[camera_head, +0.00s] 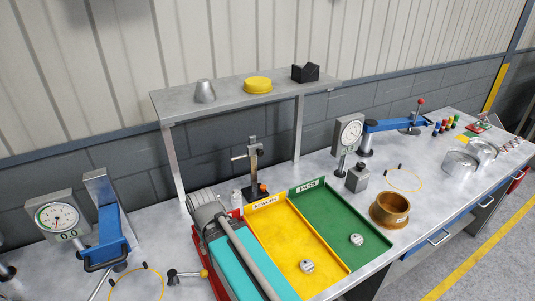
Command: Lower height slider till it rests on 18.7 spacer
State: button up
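A dark upright post stand (254,172) with a short horizontal arm (240,157) stands on the bench behind the yellow tray; this looks like the height slider. An orange knob (262,188) is at its foot. I cannot make out what lies under the arm or whether the arm touches anything. No spacer marked 18.7 can be read.
A yellow tray (283,229) and a green PASS tray (333,207) each hold a small metal part. A red tray edge (202,262) shows left of them. A brass ring (390,208) sits right. A raised grey shelf (228,94) spans above the stand.

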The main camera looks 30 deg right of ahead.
aim_at(256, 148)
jog(key=z, duration=0.1)
jog(key=k, duration=1.6)
jog(key=u, duration=0.45)
jog(key=i, duration=1)
jog(key=z, duration=0.05)
